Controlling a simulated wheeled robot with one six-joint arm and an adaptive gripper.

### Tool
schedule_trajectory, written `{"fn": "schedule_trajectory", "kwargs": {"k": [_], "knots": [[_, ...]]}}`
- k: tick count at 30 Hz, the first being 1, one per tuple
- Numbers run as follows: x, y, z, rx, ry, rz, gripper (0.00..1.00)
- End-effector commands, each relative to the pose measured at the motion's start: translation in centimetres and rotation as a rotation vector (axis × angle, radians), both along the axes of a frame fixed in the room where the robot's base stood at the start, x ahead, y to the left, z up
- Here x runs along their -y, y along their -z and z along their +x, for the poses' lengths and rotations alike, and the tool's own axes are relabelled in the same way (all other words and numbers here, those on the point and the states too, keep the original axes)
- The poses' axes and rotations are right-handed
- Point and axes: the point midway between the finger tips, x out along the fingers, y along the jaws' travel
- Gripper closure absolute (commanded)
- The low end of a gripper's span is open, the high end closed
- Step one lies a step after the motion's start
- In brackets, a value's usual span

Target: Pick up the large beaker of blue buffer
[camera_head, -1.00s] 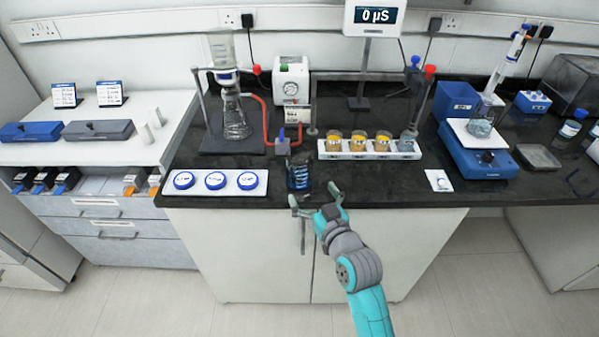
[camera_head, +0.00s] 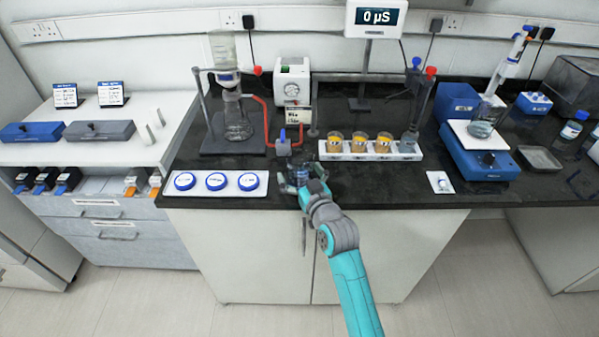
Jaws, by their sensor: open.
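A white strip with blue-lidded dishes (camera_head: 216,181) lies to the left. A white rack (camera_head: 340,153) holding amber-filled beakers stands at the right. Behind are a grey stand base (camera_head: 232,147) and a red tube (camera_head: 266,125). Bare bench (camera_head: 380,185) lies to the right.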

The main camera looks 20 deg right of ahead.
Motion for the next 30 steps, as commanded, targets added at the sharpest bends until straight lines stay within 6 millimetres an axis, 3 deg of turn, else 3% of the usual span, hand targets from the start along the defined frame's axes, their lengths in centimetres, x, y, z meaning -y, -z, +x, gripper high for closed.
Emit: {"fn": "schedule_trajectory", "kwargs": {"k": [2, 9, 11, 23, 30], "knots": [[0.0, 0.0, 0.0, 0.0, 0.0, 0.0, 0.0], [0.0, 0.0, 0.0, 0.0, 0.0, 0.0, 0.6], [0.0, 0.0, 0.0, 0.0, 0.0, 0.0, 0.71], [0.0, -0.2, 0.0, 0.001, 0.0, 0.0, 0.71], [0.0, -1.4, 0.0, 0.003, 0.0, -0.001, 0.71]]}}
